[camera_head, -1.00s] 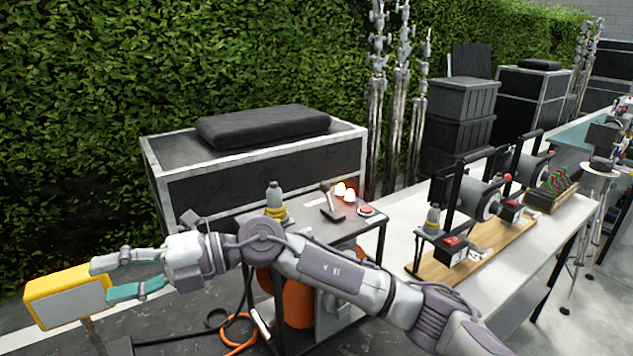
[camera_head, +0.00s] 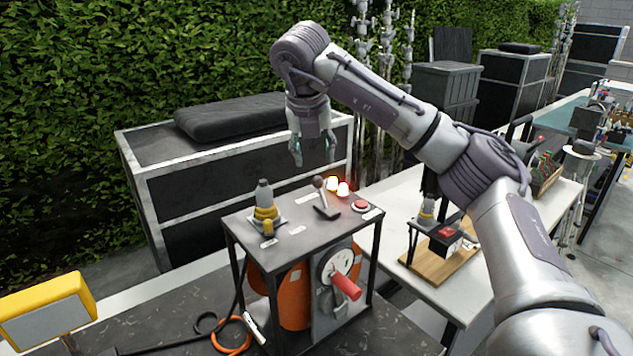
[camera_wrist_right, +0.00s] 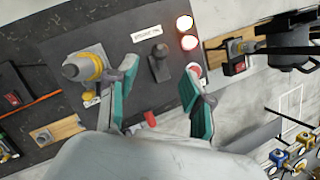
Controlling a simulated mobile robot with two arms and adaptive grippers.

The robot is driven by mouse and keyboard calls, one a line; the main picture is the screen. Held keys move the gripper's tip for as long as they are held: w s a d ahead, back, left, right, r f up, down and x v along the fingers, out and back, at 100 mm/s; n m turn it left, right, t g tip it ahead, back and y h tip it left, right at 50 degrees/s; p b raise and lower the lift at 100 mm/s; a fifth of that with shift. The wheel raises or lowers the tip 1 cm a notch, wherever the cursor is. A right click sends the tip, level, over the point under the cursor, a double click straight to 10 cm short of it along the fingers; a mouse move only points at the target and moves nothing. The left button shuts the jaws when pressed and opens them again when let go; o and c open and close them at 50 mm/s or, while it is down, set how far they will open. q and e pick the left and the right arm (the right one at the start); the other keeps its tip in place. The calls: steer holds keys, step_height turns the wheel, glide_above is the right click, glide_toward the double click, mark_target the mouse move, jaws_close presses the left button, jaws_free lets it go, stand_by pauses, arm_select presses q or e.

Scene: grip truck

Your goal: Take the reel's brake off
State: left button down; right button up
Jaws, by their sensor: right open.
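The reel is an orange drum (camera_head: 292,300) under a small dark console (camera_head: 297,228), with a red crank handle (camera_head: 346,287) on its front plate. A dark lever with a round knob (camera_head: 326,205) stands on the console top. I cannot tell surely whether it is the brake. My right gripper (camera_head: 313,158) is open and empty, pointing down above the console's back part. In the right wrist view, the lever (camera_wrist_right: 158,66) shows between the gripper's teal-padded fingers (camera_wrist_right: 161,78), apart from them. My left gripper is out of view.
On the console are a grey bottle-shaped fitting with a yellow collar (camera_head: 265,203), two glowing lamps (camera_head: 338,187) and a red button (camera_head: 361,205). A black case (camera_head: 185,215) stands behind. A white bench (camera_head: 398,206) is at right, a yellow box (camera_head: 48,309) at left.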

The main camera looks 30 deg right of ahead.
mark_target(317, 178)
steer(key=p+x, duration=0.2)
steer(key=x, duration=0.6)
steer(key=shift+w+d+f, duration=0.1)
steer(key=shift+d+f, duration=0.1)
steer(key=shift+f, duration=0.1)
steer(key=shift+w+d+f, duration=0.1)
steer(key=shift+w+f, duration=0.05)
steer(key=shift+f, duration=0.25)
steer(key=shift+c, duration=0.3)
jaws_close()
